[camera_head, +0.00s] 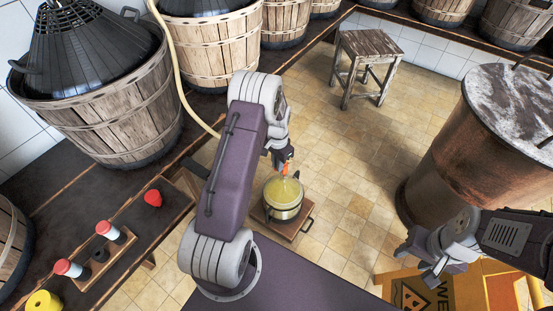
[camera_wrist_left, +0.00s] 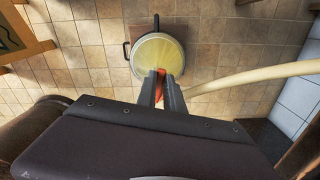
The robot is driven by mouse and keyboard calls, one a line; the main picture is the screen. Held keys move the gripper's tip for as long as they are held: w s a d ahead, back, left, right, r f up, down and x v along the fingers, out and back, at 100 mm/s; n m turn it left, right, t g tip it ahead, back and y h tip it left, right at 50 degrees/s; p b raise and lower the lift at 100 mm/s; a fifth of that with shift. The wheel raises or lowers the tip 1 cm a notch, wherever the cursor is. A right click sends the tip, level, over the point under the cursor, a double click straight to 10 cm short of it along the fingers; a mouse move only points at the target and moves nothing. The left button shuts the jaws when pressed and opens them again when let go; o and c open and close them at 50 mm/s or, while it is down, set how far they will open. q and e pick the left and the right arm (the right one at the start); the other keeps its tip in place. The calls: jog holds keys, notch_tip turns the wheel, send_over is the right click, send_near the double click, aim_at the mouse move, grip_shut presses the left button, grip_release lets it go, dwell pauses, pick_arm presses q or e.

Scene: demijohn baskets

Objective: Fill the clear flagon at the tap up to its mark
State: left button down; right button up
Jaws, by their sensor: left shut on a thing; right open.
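My left gripper (camera_head: 281,160) is shut on a small orange piece (camera_head: 286,169), which looks like the fitting at the end of the pale hose (camera_head: 181,88). In the left wrist view the orange piece (camera_wrist_left: 161,90) shows between the fingers (camera_wrist_left: 161,82), and the hose (camera_wrist_left: 250,77) runs in from the right. Just beyond the fingertips is a round metal pot (camera_head: 284,214) with yellowish liquid in it; it also shows in the left wrist view (camera_wrist_left: 157,53). My right gripper (camera_head: 430,256) is open and empty at the right. I cannot make out a clear flagon or its mark.
A bench (camera_head: 75,215) at left bears basketed demijohns (camera_head: 115,110), a red object (camera_head: 153,198) and red-topped bottles (camera_head: 110,231). A wooden stool (camera_head: 370,48), large copper vessel (camera_head: 450,140) and yellow sign (camera_head: 415,292) surround open tiled floor.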

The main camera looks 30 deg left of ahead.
pick_arm(q)
jog(key=shift+w+d+n+p, duration=0.1)
jog(key=shift+d+n+p, duration=0.4)
jog(key=shift+n+p, duration=0.85)
jog(key=shift+w+d+n+p, duration=0.1)
jog(key=shift+d+n+p, duration=0.45)
jog(key=shift+n, duration=1.35)
jog(key=shift+w+d+n+p, duration=0.1)
jog(key=shift+d+n+p, duration=0.35)
jog(key=shift+n+p, duration=0.9)
jog(key=shift+n, duration=0.5)
jog(key=c, duration=1.4)
grip_release()
jog(key=shift+c, duration=0.2)
